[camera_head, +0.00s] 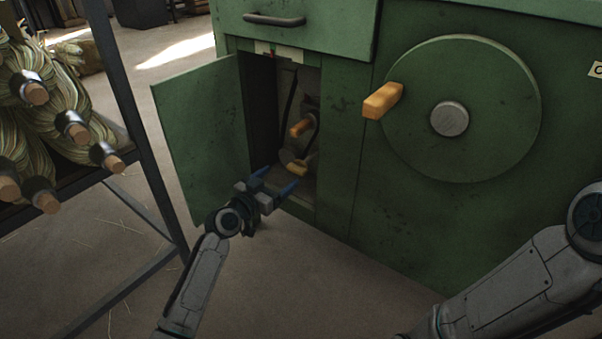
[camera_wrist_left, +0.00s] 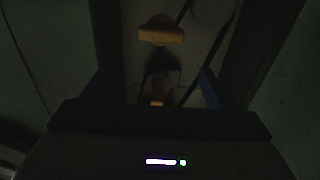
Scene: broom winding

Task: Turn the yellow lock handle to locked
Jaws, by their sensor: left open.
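The yellow lock handle (camera_head: 298,168) sits low inside the open compartment of the green machine. In the dark left wrist view a yellow-orange handle (camera_wrist_left: 157,103) shows low between the fingers, and another orange handle (camera_wrist_left: 161,35) shows higher up. In the head view an orange grip (camera_head: 301,127) is above the lock handle inside the compartment. My left gripper (camera_head: 275,181) is open and empty at the compartment opening, its blue fingertips just short of the lock handle. I cannot tell whether they touch it. My right gripper is out of view; only my right arm shows.
The green compartment door (camera_head: 205,135) stands open to the left. A large green wheel (camera_head: 480,110) with an orange crank grip (camera_head: 382,100) is on the right. A rack (camera_head: 150,170) with several brooms (camera_head: 50,110) stands at the left. The floor in front is clear.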

